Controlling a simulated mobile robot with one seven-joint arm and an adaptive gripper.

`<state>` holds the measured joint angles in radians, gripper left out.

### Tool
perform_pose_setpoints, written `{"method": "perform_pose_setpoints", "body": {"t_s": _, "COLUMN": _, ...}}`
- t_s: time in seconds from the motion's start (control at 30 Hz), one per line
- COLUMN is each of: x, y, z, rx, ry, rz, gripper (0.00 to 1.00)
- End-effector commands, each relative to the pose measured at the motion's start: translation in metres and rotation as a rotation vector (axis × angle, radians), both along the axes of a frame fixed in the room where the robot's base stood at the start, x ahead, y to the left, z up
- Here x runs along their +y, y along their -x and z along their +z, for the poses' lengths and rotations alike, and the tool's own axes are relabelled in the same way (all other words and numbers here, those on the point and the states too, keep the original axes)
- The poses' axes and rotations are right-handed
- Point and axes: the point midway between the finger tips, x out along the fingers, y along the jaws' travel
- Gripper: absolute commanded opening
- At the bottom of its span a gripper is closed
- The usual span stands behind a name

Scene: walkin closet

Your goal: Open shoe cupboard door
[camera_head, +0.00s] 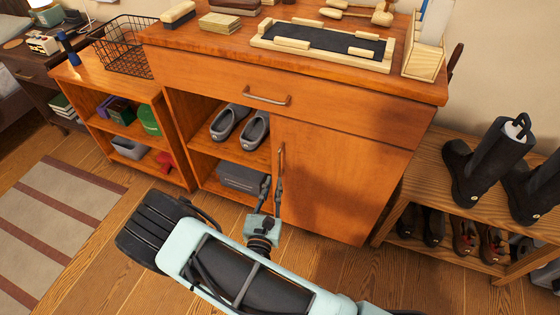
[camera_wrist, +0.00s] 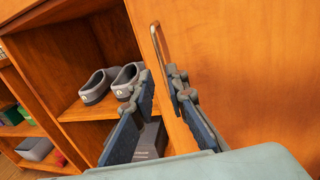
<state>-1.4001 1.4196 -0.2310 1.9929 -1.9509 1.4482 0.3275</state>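The shoe cupboard (camera_head: 360,110) is orange-brown wood with a wide drawer above, an open shelf bay on the left and a door (camera_head: 335,185) on the right. The door looks shut. Its vertical metal handle (camera_head: 281,158) is near the door's left edge; it also shows in the wrist view (camera_wrist: 155,42). My gripper (camera_head: 273,182) is low in front of the handle. In the wrist view my gripper (camera_wrist: 160,73) has its two fingers apart, with the handle's lower part near the right fingertip. I cannot tell whether they touch; the handle's lower end is hidden.
Grey shoes (camera_head: 240,127) and a grey box (camera_head: 242,178) sit in the open bay. A drawer handle (camera_head: 267,97) sticks out above. A bench (camera_head: 408,190) with boots stands close on the right, a low shelf (camera_head: 95,82) on the left. Floor in front is clear.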

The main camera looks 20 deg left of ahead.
Motion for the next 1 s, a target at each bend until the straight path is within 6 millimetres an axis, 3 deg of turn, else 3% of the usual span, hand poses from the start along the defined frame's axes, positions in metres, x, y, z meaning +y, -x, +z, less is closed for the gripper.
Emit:
{"method": "perform_pose_setpoints", "body": {"t_s": 0.3, "x": 0.006, "y": -0.061, "z": -0.001, "rx": -0.003, "ry": -0.003, "rz": -0.006, "gripper": 0.14}}
{"method": "perform_pose_setpoints", "body": {"t_s": 0.5, "x": 0.009, "y": -0.086, "z": 0.000, "rx": -0.002, "ry": -0.003, "rz": -0.006, "gripper": 0.14}}
{"method": "perform_pose_setpoints", "body": {"t_s": 0.9, "x": 0.010, "y": -0.095, "z": 0.001, "rx": -0.002, "ry": -0.001, "rz": -0.005, "gripper": 0.14}}
{"method": "perform_pose_setpoints", "body": {"t_s": 1.0, "x": 0.010, "y": -0.095, "z": 0.001, "rx": -0.002, "ry": -0.001, "rz": -0.005, "gripper": 0.04}}
